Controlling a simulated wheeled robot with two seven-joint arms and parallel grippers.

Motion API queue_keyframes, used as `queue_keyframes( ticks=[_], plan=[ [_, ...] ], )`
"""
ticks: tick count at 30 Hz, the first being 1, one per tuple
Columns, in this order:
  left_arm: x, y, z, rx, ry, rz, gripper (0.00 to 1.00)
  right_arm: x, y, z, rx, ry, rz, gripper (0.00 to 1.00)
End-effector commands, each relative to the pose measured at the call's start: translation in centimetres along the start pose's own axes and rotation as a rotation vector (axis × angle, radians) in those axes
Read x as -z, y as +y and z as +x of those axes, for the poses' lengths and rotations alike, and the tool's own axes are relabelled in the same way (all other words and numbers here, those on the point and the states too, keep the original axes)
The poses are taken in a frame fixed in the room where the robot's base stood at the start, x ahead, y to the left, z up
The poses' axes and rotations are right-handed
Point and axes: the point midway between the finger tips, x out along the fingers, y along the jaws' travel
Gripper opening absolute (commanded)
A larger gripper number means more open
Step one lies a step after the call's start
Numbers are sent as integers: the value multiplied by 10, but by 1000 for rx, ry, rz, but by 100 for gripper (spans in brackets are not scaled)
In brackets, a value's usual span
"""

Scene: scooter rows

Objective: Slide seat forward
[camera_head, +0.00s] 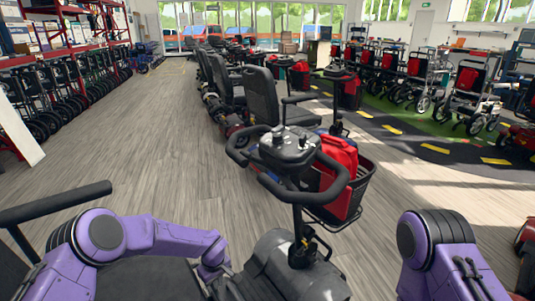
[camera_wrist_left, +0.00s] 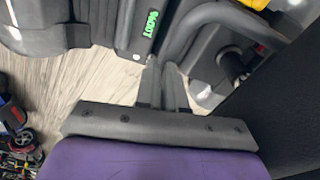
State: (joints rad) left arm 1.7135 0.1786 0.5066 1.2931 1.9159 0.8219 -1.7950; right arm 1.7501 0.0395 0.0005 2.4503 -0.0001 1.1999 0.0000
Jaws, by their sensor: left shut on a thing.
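The black seat (camera_head: 150,282) of the scooter fills the bottom of the head view, with its padded armrest (camera_head: 55,205) at left. A dark surface, probably the seat's side, shows at right in the left wrist view (camera_wrist_left: 285,110). My left arm reaches across the seat, and its gripper (camera_head: 218,290) is low at the seat's front edge, partly cut off. In the left wrist view, its narrow fingers (camera_wrist_left: 163,82) are close together on a small dark part, which they mostly hide. My right arm (camera_head: 445,262) is at lower right; its gripper is out of frame.
The scooter's tiller and handlebar (camera_head: 288,150) stand ahead, with a front basket (camera_head: 345,190) holding a red bag (camera_head: 332,165). A row of scooters runs beyond it. The wood floor (camera_head: 130,130) to the left is clear, up to red racks (camera_head: 75,50).

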Motion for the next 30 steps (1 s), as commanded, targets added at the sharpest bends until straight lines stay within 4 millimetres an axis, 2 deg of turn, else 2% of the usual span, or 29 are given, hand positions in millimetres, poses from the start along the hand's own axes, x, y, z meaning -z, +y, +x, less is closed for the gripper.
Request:
queue_keyframes(
  ticks=[1, 7, 15, 25, 30],
  plan=[
    [-1, -7, 16, 22, 5, 13, 0, -2, 0, 5, 0, 0, 0, 43],
    [-8, 3, 16, 27, 4, 32, 0, -3, 0, 9, -1, 1, 1, 43],
    [-6, 15, 14, 20, 17, 41, 0, -6, -1, 14, -1, 0, 1, 43],
    [-14, 26, 17, 28, 7, 49, 0, -8, -2, 20, -1, 0, 0, 43],
    [-12, 28, 14, 25, 12, 45, 0, -8, -2, 20, -1, 0, 0, 43]
  ],
)
